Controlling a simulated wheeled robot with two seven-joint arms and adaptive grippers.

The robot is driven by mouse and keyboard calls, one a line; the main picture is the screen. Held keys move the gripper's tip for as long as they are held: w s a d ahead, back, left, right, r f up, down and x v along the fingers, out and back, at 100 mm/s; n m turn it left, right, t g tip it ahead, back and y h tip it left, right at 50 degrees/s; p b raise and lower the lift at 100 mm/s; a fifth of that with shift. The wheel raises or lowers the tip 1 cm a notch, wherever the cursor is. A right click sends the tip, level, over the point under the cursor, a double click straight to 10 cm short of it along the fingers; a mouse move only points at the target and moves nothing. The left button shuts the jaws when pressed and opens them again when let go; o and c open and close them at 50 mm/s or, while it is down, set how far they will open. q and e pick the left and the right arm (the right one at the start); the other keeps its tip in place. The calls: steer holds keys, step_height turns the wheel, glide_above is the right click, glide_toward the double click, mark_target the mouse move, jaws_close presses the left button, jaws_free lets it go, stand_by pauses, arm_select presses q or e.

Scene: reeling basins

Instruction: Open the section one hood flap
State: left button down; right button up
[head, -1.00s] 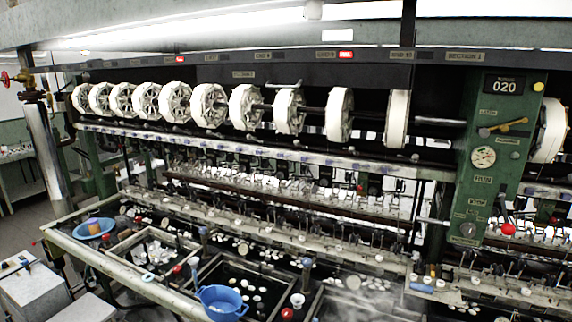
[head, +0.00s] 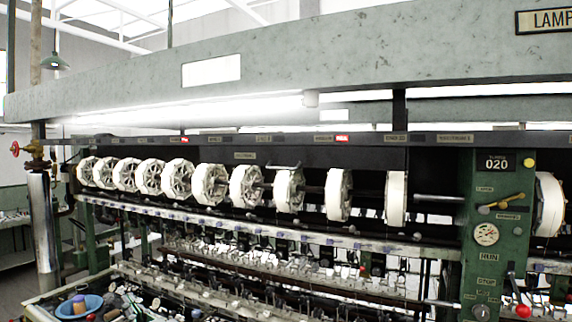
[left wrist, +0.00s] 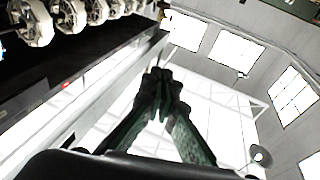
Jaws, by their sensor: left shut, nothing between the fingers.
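A dark hood panel (head: 330,158) hangs below the black rail, above the white reels, in the head view. It carries a small label (head: 245,155), too small to read, and a pale bar handle (head: 283,167) at its lower edge. The panel looks hanging down and closed; whether it is the section one flap I cannot tell. My left gripper (left wrist: 160,78) shows in the left wrist view, its green-black fingers together and empty, with bright ceiling behind and dark machine parts at left. I cannot make it out in the head view. My right gripper is in no view.
White reels (head: 210,186) stand in a row under the hood. A green control post (head: 487,240) with a red-knobbed lever stands at right. A grey overhead beam (head: 300,60) with a bright lamp runs above. A blue basin (head: 80,306) is at lower left.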

arm_select(q)
steer(key=c, duration=2.7)
jaws_free()
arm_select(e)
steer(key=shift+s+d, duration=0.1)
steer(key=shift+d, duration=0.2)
